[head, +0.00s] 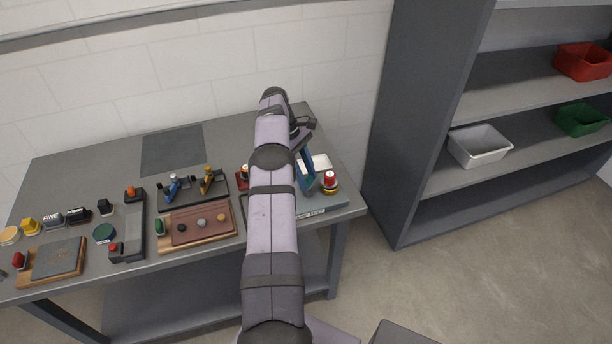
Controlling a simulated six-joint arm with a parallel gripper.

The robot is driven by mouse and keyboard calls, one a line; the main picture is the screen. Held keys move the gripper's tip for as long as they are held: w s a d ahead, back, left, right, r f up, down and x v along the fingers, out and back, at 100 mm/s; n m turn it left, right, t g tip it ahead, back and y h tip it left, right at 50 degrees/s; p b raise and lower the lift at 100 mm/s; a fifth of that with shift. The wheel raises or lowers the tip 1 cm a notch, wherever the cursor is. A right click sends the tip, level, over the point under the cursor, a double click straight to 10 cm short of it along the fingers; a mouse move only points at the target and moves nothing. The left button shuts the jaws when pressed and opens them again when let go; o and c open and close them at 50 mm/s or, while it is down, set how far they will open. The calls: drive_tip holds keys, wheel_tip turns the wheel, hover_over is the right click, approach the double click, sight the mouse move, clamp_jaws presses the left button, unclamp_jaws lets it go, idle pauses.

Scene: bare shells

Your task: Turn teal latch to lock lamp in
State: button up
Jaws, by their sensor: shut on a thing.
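The lamp test fixture (337,202) is a low teal-grey base at the right end of the table, with a partly readable label "...MP TEST" on its front edge. A teal-blue upright piece (305,172), which looks like the latch, stands on it. A small lamp-like cylinder (330,180) with a red top and a pale and yellow body stands upright just right of it. My gripper (303,143) reaches down from behind and is shut at the top of the teal piece. Its fingertips are small and unclear. My arm hides the fixture's left part.
Left of my arm, the table (75,190) holds a brown board with knobs (198,224), a black tray with levers (190,188) and several small blocks. A dark mat (172,149) lies bare at the back.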

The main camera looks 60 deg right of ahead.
drive_tip(key=shift+m, duration=0.3)
idle(0.4)
drive_tip(key=o, duration=1.1)
drive_tip(key=shift+r, duration=0.15)
drive_tip(key=shift+r, duration=0.3)
wheel_tip(320, 180, up, 8)
drive_tip(key=shift+p, duration=0.85)
drive_tip(key=shift+r+p, duration=0.6)
